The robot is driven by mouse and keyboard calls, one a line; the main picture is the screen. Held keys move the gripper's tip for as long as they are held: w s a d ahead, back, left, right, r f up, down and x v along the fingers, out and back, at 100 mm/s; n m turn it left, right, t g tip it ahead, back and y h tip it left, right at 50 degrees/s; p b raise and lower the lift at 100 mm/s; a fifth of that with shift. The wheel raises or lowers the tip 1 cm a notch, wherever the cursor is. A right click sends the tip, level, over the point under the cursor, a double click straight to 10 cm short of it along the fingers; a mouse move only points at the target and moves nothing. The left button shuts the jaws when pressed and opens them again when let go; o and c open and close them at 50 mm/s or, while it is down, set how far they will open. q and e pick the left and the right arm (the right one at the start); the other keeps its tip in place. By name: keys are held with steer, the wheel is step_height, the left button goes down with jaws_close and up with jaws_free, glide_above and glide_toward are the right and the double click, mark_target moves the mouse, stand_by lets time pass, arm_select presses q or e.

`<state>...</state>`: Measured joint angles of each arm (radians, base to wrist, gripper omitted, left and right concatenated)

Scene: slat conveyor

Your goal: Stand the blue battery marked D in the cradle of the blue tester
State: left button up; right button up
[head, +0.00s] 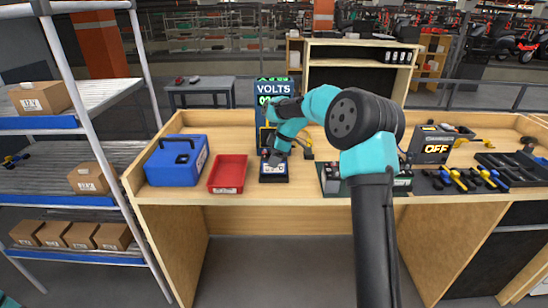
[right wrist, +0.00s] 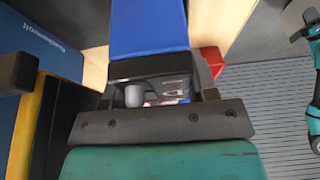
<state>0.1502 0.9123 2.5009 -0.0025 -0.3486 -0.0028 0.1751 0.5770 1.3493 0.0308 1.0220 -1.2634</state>
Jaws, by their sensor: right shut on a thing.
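The battery (head: 273,172) has a dark top and a pale label on its front in the head view. My right gripper (head: 275,155) is shut on its top from above. The letter is too small to read.
A blue case (head: 177,160) and a red tray (head: 228,172) stand left of the battery. To the right are a dark unit reading OFF (head: 431,147) and several yellow and blue-handled tools (head: 465,179). A shelf rack with cartons (head: 88,178) stands at the left.

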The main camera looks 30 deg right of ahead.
steer(key=shift+f, duration=1.4)
stand_by(0.4)
steer(key=o, duration=1.1)
steer(key=shift+o, duration=0.2)
steer(key=v, duration=1.7)
steer(key=shift+d+r, duration=0.1)
